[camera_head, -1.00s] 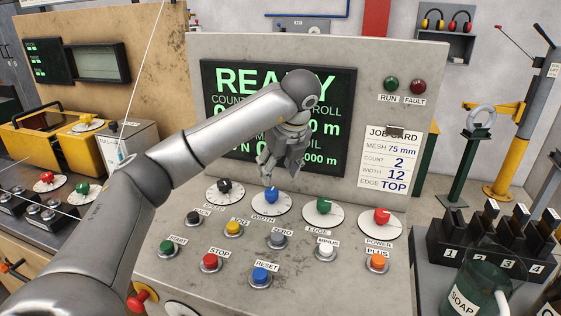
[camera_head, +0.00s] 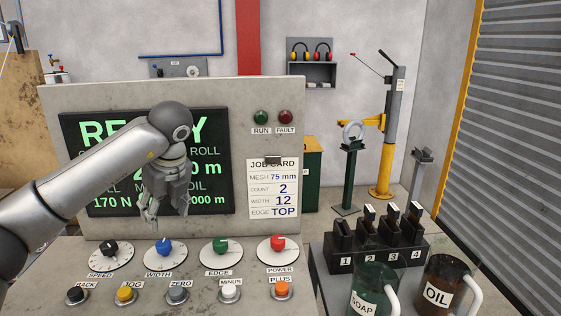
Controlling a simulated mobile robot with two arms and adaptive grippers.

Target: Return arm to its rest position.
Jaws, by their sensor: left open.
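My left arm comes in from the left across the control panel (camera_head: 215,262). My left gripper (camera_head: 150,222) hangs fingers down, open and empty, in front of the green-lettered screen (camera_head: 225,200). Its fingertips are above the blue WIDTH dial (camera_head: 164,248) and appear apart from it. The arm hides part of the screen's text. My right gripper does not show.
Black SPEED, green EDGE (camera_head: 221,246) and red POWER (camera_head: 278,243) dials line the panel above a row of buttons. Right of it stand a numbered black rack (camera_head: 375,262), a SOAP jug (camera_head: 373,290) and an OIL jug (camera_head: 443,285).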

